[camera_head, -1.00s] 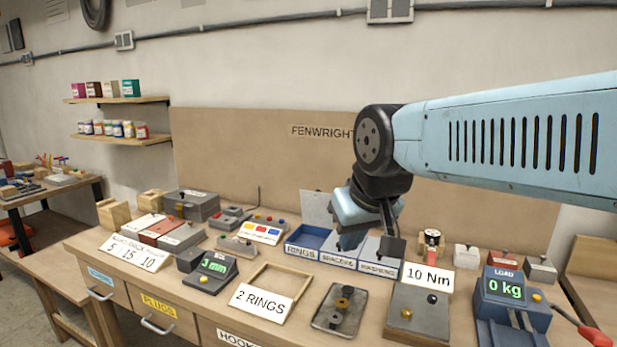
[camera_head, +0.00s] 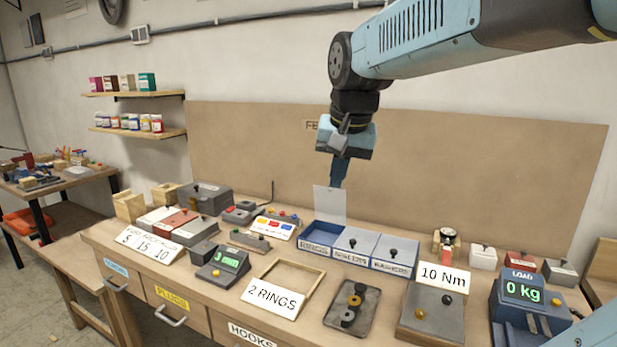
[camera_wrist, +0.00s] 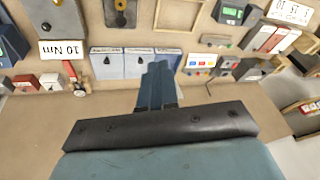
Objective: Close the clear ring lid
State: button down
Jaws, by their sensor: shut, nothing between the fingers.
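The clear ring lid (camera_head: 330,203) stands raised at the back of the blue RINGS bin (camera_head: 314,250). The bin is open at the top and looks empty. My gripper (camera_head: 337,180) is shut and empty, pointing down just above and behind the top of the lid; I cannot tell whether it touches.
The SPACERS bin (camera_head: 354,243) and WASHERS bin (camera_head: 396,252), with knobbed lids shut, stand to the right of the RINGS bin. A 2 RINGS sign (camera_head: 273,297) and wooden frame (camera_head: 315,275) lie in front. The backboard (camera_head: 480,160) rises behind.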

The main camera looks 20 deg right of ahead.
jog(key=w+d+r+m+g, duration=0.2)
jog(key=w+r+m, duration=0.25)
jog(key=w, duration=0.65)
jog(key=m+g+y, duration=0.2)
jog(key=m+g, duration=0.1)
jog(key=m, duration=1)
send_over(326, 189)
jog(key=s+a, duration=0.1)
jog(key=s, duration=0.1)
notch_tip(326, 189, down, 4)
jog(key=w+d+f+m+g, duration=0.2)
jog(key=w+d+f+m, duration=0.3)
jog(key=w+f, duration=0.1)
jog(key=shift+n+y, duration=0.25)
jog(key=shift+y, duration=0.05)
jog(key=x, duration=0.9)
jog(key=shift+a+f, duration=0.2)
jog(key=shift+a+t, duration=0.15)
jog(key=shift+t, duration=0.15)
jog(key=shift+s+a, duration=0.3)
jog(key=shift+s, duration=0.1)
